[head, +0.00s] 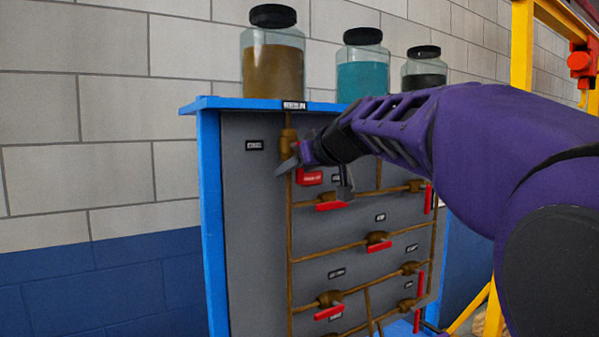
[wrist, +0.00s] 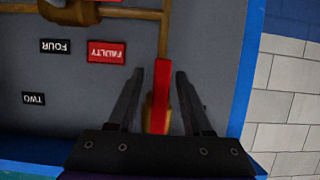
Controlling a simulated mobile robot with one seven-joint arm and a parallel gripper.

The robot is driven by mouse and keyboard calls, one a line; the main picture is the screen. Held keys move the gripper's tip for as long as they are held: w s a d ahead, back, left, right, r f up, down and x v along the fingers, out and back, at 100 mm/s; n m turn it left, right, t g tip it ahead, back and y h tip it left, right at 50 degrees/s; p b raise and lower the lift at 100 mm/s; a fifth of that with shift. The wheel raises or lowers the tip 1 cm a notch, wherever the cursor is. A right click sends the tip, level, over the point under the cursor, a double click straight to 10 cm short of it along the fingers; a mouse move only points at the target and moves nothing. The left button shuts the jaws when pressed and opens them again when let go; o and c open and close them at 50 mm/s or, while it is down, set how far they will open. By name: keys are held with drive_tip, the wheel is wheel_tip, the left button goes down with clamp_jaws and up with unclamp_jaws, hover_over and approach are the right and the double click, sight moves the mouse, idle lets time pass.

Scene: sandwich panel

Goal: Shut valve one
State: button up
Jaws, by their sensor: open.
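My gripper (head: 312,185) is open in front of the upper left of the grey panel. In the wrist view its fingers (wrist: 157,73) stand either side of a red valve handle (wrist: 160,95), which lies along a brown pipe. I cannot tell whether they touch it. In the head view this valve's brown body (head: 288,141) shows beside the gripper, its handle mostly hidden. Upside down in the wrist view are a red FAULTY label (wrist: 106,52) and the labels FOUR (wrist: 55,46) and TWO (wrist: 34,98). No readable label names valve one.
Several other red-handled valves sit on the panel's pipes, such as one at middle (head: 379,242) and one lower left (head: 329,312). Jars of brown (head: 273,72), teal (head: 362,78) and dark liquid (head: 423,79) stand on the blue frame (head: 207,200). A yellow structure (head: 521,50) stands at right.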

drive_tip(key=shift+w+a+f, duration=0.15)
drive_tip(key=shift+w+a, duration=0.05)
drive_tip(key=shift+w, duration=0.1)
clamp_jaws()
idle(1.4)
